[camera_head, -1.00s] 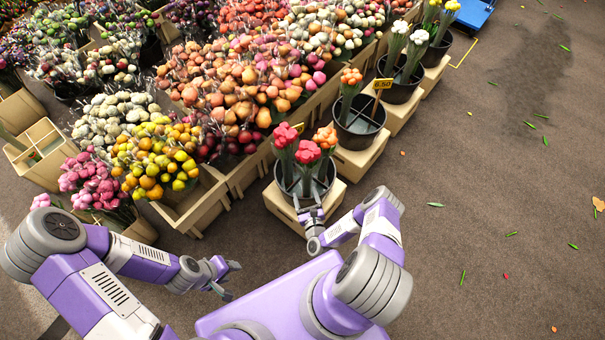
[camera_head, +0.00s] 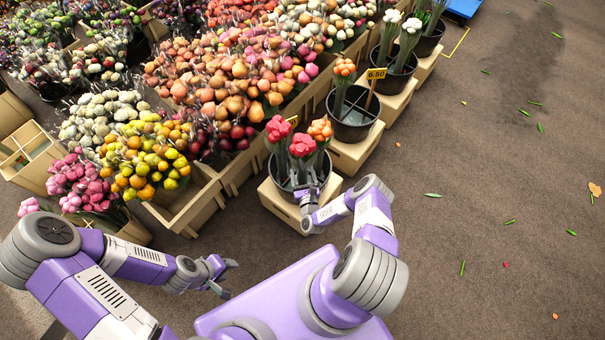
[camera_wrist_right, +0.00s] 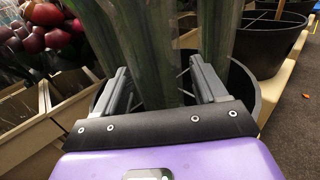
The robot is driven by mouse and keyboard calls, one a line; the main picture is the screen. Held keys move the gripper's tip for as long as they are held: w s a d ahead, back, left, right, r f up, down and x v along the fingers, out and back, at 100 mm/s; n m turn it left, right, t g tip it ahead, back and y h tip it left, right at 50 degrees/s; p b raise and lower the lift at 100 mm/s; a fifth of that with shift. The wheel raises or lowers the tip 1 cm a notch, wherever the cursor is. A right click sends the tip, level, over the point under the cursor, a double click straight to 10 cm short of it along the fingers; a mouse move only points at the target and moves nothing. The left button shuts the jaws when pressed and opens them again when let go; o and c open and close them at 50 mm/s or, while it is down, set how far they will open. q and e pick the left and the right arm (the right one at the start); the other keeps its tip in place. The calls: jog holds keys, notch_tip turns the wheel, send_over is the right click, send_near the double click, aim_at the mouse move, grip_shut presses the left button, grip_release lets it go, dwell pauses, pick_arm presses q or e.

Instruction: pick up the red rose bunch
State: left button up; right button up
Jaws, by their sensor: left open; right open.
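Two red rose bunches stand in a black bucket in the head view, one at the left (camera_head: 278,129) and one at the front (camera_head: 303,146). An orange bunch (camera_head: 320,129) shares the black bucket (camera_head: 283,176). My right gripper (camera_head: 308,183) is at the bucket's near side, by the front red bunch. In the right wrist view its open fingers (camera_wrist_right: 162,88) stand on either side of wrapped green stems (camera_wrist_right: 140,50); the blooms are out of that view. My left gripper (camera_head: 228,277) is open and empty, low and left of the bucket.
The bucket stands on a tan crate (camera_head: 283,208). Crates of dense flowers fill the left. The pavement (camera_head: 480,200) at right is open, with scattered leaves.

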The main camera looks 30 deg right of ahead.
aim_at(303, 140)
jog(key=shift+c, duration=0.5)
jog(key=c, duration=1.2)
jog(key=shift+r, duration=0.1)
notch_tip(303, 140, up, 27)
jog(key=p, duration=1)
jog(key=shift+f, duration=0.2)
jog(key=shift+r, duration=0.65)
